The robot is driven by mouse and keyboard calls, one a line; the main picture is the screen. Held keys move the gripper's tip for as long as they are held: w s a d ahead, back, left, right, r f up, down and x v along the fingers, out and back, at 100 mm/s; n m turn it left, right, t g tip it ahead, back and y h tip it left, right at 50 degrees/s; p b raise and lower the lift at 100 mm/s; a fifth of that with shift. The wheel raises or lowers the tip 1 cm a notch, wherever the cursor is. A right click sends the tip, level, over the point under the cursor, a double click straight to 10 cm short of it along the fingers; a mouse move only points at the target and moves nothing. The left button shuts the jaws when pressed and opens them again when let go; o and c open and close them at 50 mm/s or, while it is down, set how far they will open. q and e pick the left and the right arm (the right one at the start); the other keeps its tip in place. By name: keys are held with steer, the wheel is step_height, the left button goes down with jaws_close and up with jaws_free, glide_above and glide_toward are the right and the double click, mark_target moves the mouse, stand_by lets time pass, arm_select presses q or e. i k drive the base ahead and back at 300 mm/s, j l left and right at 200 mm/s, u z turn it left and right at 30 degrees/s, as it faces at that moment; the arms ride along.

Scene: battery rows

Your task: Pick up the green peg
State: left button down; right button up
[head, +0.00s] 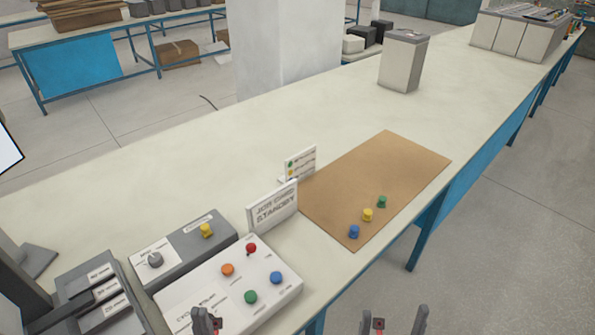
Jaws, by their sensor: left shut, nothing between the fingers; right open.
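The green peg (382,201) stands on the brown mat (409,160), near the mat's right front edge. A yellow peg (367,215) and a blue peg (354,231) stand in a row with it, towards the near corner. My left gripper (208,320) is shut and empty at the bottom edge, over the front of the white button panel. My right gripper (393,322) is open and empty at the bottom edge, off the table's front side and well short of the pegs. Only the fingertips of both grippers show.
The white panel (205,287) carries red, orange, blue and green buttons. A grey box with a yellow knob (207,230) lies behind it. A standby card (272,207) and a small sign (300,163) stand left of the mat. The table (240,140) is clear behind them.

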mark_target(381, 203)
steer(key=k+u, duration=0.1)
steer(key=u, duration=0.4)
steer(key=k+u, duration=0.1)
steer(key=u, duration=0.35)
steer(key=k+u, duration=0.1)
steer(key=u, duration=0.4)
steer(key=j+u, duration=0.1)
steer(key=u, duration=0.4)
steer(key=z, duration=2.45)
steer(key=l+u, duration=0.1)
steer(key=u, duration=0.2)
steer(key=i+l+u, duration=0.1)
steer(key=u, duration=0.25)
steer(key=i+l+u, duration=0.15)
steer(key=l, duration=0.25)
steer(key=i+l+u, duration=0.15)
steer(key=l, duration=0.2)
steer(key=i+l+u, duration=0.15)
steer(key=l, duration=0.25)
steer(key=i+l+u, duration=0.15)
steer(key=l, duration=0.3)
steer(key=k, duration=0.05)
